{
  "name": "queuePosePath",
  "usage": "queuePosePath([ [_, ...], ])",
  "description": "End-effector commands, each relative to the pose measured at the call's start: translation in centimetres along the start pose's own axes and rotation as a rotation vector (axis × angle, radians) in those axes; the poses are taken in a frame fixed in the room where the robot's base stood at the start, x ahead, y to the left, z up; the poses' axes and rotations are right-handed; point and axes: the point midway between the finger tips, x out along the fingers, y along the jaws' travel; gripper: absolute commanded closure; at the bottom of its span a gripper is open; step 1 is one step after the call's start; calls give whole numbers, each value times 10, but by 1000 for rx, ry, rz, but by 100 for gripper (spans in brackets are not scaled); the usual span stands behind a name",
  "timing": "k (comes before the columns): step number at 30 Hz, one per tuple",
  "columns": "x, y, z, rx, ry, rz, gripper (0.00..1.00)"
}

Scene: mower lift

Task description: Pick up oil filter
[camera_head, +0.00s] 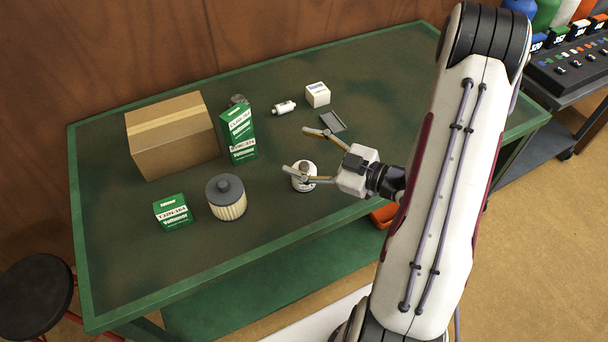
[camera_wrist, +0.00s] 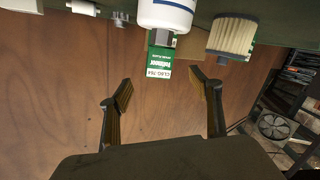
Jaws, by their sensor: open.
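The oil filter appears to be the white canister (camera_head: 303,178) with a dark top, standing on the green table near its front edge. In the wrist view the white canister (camera_wrist: 167,14) shows at the top middle, with a blue band and cut off by the frame edge. My gripper (camera_head: 297,150) is open and empty, its fingers spread and pointing left. In the head view one finger overlaps the canister's top; I cannot tell whether they touch. In the wrist view the gripper (camera_wrist: 161,88) has nothing between its fingertips, and the canister lies above that gap in the picture.
A pleated filter with dark cap (camera_head: 226,197) stands left of the canister. Green boxes (camera_head: 240,137) (camera_head: 172,212) and a cardboard box (camera_head: 172,137) are farther left. A small white part (camera_head: 284,108), white box (camera_head: 317,94) and dark tray (camera_head: 332,121) lie behind. The table's front right is clear.

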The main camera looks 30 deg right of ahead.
Motion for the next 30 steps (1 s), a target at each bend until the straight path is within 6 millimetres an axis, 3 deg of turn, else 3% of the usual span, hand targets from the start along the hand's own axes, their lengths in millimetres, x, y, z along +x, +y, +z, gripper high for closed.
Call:
queuePosePath([
  [18,-64,-34,82,327,63,149,37],
  [24,-75,-40,96,376,60,186,37],
  [30,-76,-40,98,382,59,191,37],
])
